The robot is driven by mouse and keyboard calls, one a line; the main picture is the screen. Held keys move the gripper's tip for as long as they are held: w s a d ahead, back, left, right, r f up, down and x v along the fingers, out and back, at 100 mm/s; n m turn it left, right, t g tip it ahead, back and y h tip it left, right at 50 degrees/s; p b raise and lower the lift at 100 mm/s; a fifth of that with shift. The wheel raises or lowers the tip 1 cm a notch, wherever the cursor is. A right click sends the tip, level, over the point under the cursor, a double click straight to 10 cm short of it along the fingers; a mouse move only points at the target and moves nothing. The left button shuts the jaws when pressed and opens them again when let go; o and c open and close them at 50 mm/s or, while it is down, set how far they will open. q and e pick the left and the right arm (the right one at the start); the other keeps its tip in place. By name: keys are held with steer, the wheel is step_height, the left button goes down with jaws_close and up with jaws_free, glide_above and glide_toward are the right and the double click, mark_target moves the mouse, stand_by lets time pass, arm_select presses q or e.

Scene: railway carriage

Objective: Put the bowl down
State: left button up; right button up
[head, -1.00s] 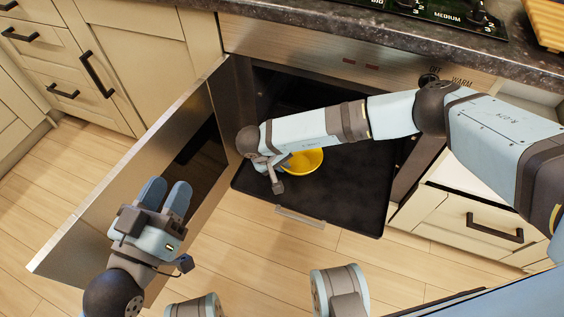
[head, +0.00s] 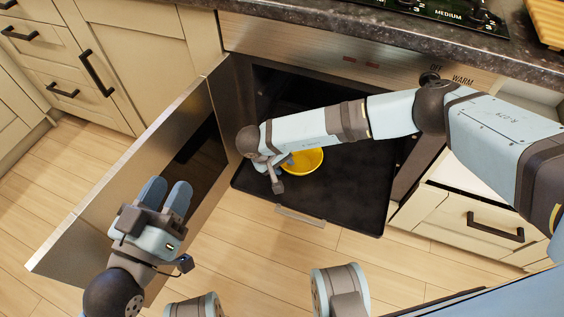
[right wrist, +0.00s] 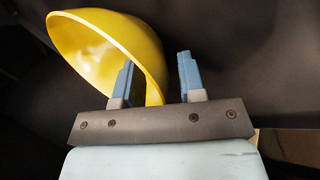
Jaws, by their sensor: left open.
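The yellow bowl (head: 306,160) is upright on or just above the dark tray (head: 345,195) in the head view; any small gap beneath it cannot be told. My right gripper (head: 280,162) is at the bowl's left side, mostly hidden by its own wrist. In the right wrist view, the bowl (right wrist: 125,45) has its wall between the two blue fingers of the right gripper (right wrist: 157,80). The fingers are apart, with a gap between wall and right finger. My left gripper (head: 166,196) is open and empty, in front of the open door.
The open metal door (head: 120,185) stands left of the dark compartment. A drawer with a dark handle (head: 495,228) is at the right. The dark countertop (head: 370,30) runs above. The tray's front right part is clear.

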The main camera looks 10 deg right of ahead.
arm_select(q)
steer(key=shift+t, duration=0.8)
steer(key=r+p, duration=0.3)
steer(key=r, duration=0.1)
steer(key=shift+s+a+r+p, duration=0.1)
steer(key=shift+a+p, duration=0.2)
steer(key=shift+p, duration=0.1)
arm_select(e)
steer(key=v, duration=1.3)
steer(key=shift+a+r, duration=0.2)
steer(key=shift+r, duration=0.15)
steer(key=shift+c, duration=0.3)
jaws_close()
arm_select(q)
steer(key=shift+n, duration=0.3)
arm_select(e)
steer(key=shift+s, duration=0.1)
